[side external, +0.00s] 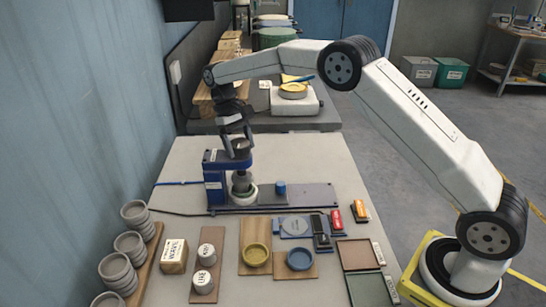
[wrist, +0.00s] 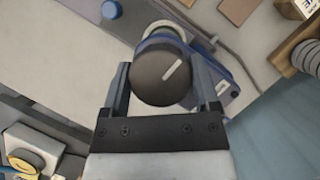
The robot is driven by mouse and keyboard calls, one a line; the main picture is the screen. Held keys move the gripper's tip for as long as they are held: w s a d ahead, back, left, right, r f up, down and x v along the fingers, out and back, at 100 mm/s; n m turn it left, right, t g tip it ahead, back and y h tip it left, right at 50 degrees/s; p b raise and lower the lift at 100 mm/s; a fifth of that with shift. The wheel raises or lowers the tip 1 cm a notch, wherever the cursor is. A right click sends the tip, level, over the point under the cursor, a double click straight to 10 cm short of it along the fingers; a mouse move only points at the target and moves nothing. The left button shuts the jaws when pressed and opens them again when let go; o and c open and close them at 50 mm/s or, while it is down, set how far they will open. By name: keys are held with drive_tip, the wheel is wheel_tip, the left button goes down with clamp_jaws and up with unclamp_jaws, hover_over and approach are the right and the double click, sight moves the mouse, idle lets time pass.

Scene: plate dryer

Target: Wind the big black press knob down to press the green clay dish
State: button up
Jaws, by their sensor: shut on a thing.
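The blue press (side external: 214,180) stands on a grey base plate on the table. Its big black knob (side external: 238,160) is on top, and in the wrist view the knob (wrist: 150,82) shows a pale pointer line slanting to the upper right. My gripper (side external: 237,138) reaches down from above with a finger on either side of the knob. In the wrist view my gripper (wrist: 161,80) is shut on the knob. A pale round dish (side external: 243,199) sits under the grey press head; its green colour is hard to make out. The knob mostly hides what lies below it in the wrist view.
A small blue knob (side external: 280,188) stands on the base plate right of the press. Stacked grey bowls (side external: 130,244) line the left edge. Boards with yellow (side external: 256,254) and blue (side external: 300,259) dishes lie in front. The table behind the press is clear.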

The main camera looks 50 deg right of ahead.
drive_tip(key=shift+m, duration=0.6)
drive_tip(key=o, duration=1.1)
drive_tip(key=shift+w+r, duration=0.1)
drive_tip(key=shift+v, duration=3.8)
drive_tip(key=shift+d, duration=0.1)
drive_tip(key=shift+s, duration=0.25)
